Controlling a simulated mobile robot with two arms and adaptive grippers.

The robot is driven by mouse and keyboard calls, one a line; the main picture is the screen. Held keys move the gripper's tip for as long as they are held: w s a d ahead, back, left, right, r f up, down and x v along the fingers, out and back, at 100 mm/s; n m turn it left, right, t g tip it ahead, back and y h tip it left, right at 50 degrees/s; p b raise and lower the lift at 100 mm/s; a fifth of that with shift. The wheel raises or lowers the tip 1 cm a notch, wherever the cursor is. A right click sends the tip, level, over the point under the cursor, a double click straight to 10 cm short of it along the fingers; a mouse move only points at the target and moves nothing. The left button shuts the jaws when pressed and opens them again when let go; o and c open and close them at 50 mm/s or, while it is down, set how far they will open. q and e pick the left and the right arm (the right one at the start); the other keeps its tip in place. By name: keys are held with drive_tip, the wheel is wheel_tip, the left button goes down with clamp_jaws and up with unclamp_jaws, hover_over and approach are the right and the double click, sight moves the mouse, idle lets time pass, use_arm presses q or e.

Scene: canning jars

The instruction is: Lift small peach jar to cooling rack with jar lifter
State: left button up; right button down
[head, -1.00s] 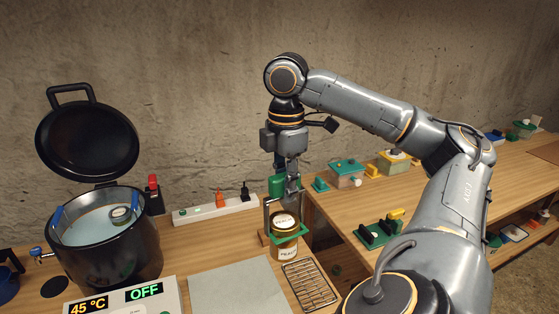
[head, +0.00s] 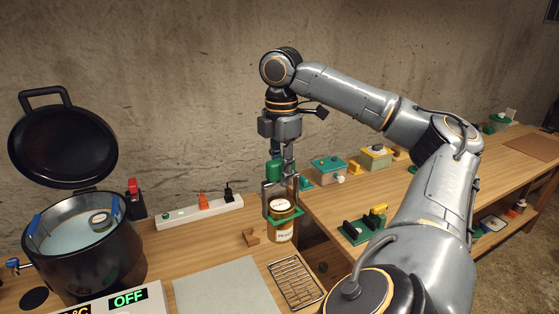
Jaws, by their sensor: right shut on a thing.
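My right gripper (head: 288,155) is shut on the jar lifter (head: 274,173), which has a green handle, metal arms and a green collar. The collar is around an amber jar (head: 281,233) with a pale lid and a label that seems to read "PEACH". The jar hangs upright behind the cooling rack (head: 295,283), a small wire grid on the bench, and appears to be off the surface. A second lidded jar (head: 101,222) sits in the water of the black pot (head: 101,264). My left gripper is not in view.
The pot's lid (head: 63,146) stands open behind it. A control box (head: 128,299) reads OFF. A grey mat (head: 225,288) is bare. Several small boxes stand on the right bench.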

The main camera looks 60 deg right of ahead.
drive_tip(key=d+p, duration=0.3)
drive_tip(key=d, duration=0.8)
drive_tip(key=shift+w, duration=0.15)
idle(0.5)
wheel_tip(320, 180, down, 28)
drive_tip(key=b, duration=2.1)
drive_tip(key=shift+r, duration=0.2)
idle(2.4)
idle(0.4)
